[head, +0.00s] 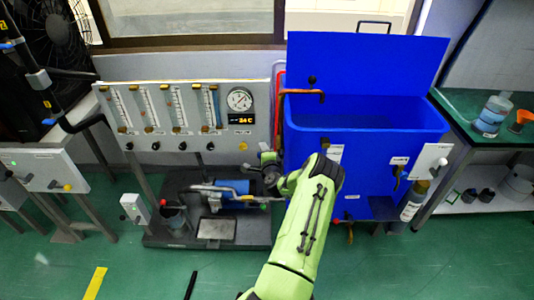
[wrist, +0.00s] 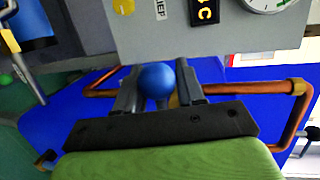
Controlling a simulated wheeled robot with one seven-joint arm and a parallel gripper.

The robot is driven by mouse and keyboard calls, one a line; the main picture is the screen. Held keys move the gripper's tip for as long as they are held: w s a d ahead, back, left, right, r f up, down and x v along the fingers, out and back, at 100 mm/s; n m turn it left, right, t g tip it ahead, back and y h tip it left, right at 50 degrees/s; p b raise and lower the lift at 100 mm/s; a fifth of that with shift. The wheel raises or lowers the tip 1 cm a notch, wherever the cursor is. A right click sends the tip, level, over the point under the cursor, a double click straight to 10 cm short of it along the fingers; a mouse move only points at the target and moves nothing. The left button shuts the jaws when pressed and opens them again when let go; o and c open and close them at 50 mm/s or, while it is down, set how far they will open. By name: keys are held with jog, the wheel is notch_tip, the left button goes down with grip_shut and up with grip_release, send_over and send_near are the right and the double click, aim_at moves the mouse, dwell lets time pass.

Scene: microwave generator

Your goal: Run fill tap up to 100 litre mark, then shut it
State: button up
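A copper tap pipe (head: 303,92) with a black knob (head: 312,79) reaches over the left rim of the open blue tank (head: 367,150). In the wrist view copper pipe (wrist: 245,88) runs behind my fingers. My gripper (head: 268,172) is in front of the tank's left side, below the gauge panel. In the wrist view my gripper (wrist: 157,90) has a round blue knob (wrist: 157,79) between its two fingers. I cannot tell whether they press on it. Its stem is largely hidden. No water level or readable 100 litre mark shows.
The panel (head: 225,130) carries several flow tubes, a round gauge (head: 239,99) and a display (head: 241,119). A low dark stand (head: 200,230) is below it. A green bench (head: 485,118) with a bottle (head: 492,115) is at right. The floor at front left is mostly clear.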

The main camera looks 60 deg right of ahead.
jog(key=b+v, duration=0.2)
jog(key=v, duration=1.3)
jog(key=shift+s+a, duration=0.2)
jog(key=shift+a, duration=0.15)
